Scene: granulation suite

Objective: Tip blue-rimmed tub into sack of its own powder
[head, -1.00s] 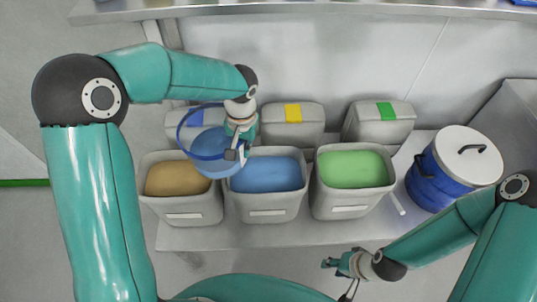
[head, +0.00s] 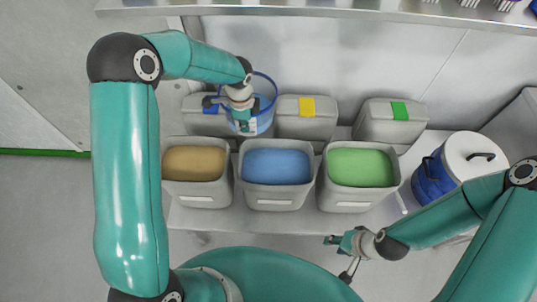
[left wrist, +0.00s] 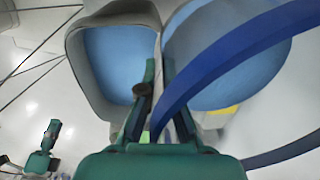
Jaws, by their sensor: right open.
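The blue-rimmed tub (head: 264,122) is in the air behind the sacks, partly hidden by my left gripper (head: 246,126), which is shut on its rim. In the left wrist view, the tub's blue rim (left wrist: 225,58) curves past the fingers, and blue powder (left wrist: 225,40) shows inside it. The grey sack of blue powder (head: 277,203) stands in the middle of the front row, in front of the tub. It also shows in the left wrist view (left wrist: 78,85). My right gripper (head: 336,241) is open and empty, low in front of the shelf.
A sack of tan powder (head: 195,200) stands left of the blue one, a sack of green powder (head: 352,203) right. Behind are grey containers with blue (head: 192,122), yellow (head: 307,128) and green (head: 388,130) labels. A blue drum with white lid (head: 472,158) stands at right.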

